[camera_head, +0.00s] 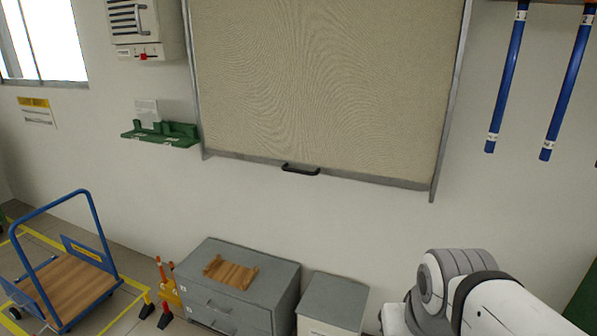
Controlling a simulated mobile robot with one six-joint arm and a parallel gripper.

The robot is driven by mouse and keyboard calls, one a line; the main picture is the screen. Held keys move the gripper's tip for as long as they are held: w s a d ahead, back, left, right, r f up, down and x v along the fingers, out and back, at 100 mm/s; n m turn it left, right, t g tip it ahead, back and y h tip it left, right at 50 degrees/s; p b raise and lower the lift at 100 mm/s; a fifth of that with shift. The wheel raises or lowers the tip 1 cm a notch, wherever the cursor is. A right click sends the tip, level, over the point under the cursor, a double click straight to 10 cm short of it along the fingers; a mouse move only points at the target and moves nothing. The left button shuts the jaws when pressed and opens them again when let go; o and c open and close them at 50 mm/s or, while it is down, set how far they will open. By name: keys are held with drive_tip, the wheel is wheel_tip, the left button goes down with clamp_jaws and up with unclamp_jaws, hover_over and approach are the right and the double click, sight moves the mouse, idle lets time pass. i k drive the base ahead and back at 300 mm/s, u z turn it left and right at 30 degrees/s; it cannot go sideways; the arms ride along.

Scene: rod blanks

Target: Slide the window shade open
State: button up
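The window shade (325,75) is a beige fabric panel on the wall at the upper middle. It hangs between two grey side rails, and its top is cut off by the picture edge. A grey bar runs along its bottom, with a black handle (300,170) at the middle of that bar. The fabric covers all of the area between the rails that shows. My white and grey arm is at the lower right, below and to the right of the shade. My gripper is not in view.
A grey drawer cabinet (222,320) with a wooden piece (230,272) on top stands below the shade, beside a smaller grey cabinet (333,297). A blue trolley (70,285) is at left. A green shelf (160,135) and blue rods (508,75) flank the shade.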

sight(357, 90)
drive_tip(key=z, duration=0.05)
drive_tip(key=i, duration=1)
drive_tip(key=u, duration=0.05)
